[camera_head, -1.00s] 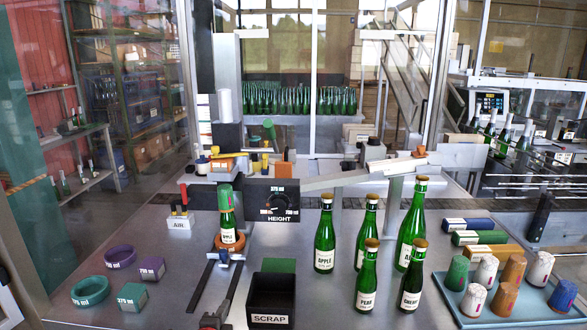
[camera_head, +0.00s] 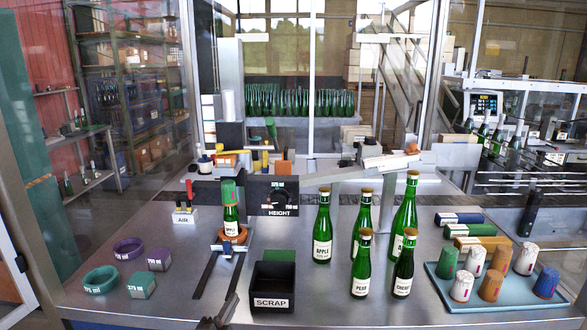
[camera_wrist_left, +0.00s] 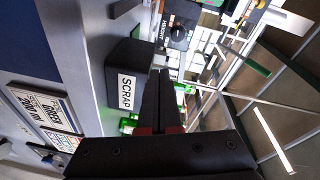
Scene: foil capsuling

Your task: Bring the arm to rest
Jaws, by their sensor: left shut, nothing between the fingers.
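My left gripper (camera_head: 231,301) shows at the bottom edge of the head view, just left of the scrap bin. Its dark fingers are shut and empty, and they also show in the left wrist view (camera_wrist_left: 160,78). It is apart from everything on the bench. An apple bottle (camera_head: 231,221) stands upright in the holder with an orange ring, beyond the gripper. A green foil capsule (camera_head: 228,192) sits over its neck. My right gripper is not in view.
The black scrap bin (camera_head: 277,302) is close to the gripper; it also shows in the wrist view (camera_wrist_left: 124,95). Several capped bottles (camera_head: 322,238) stand right of it. A blue tray (camera_head: 470,297) holds several capsules. Rings and blocks (camera_head: 101,280) lie at left.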

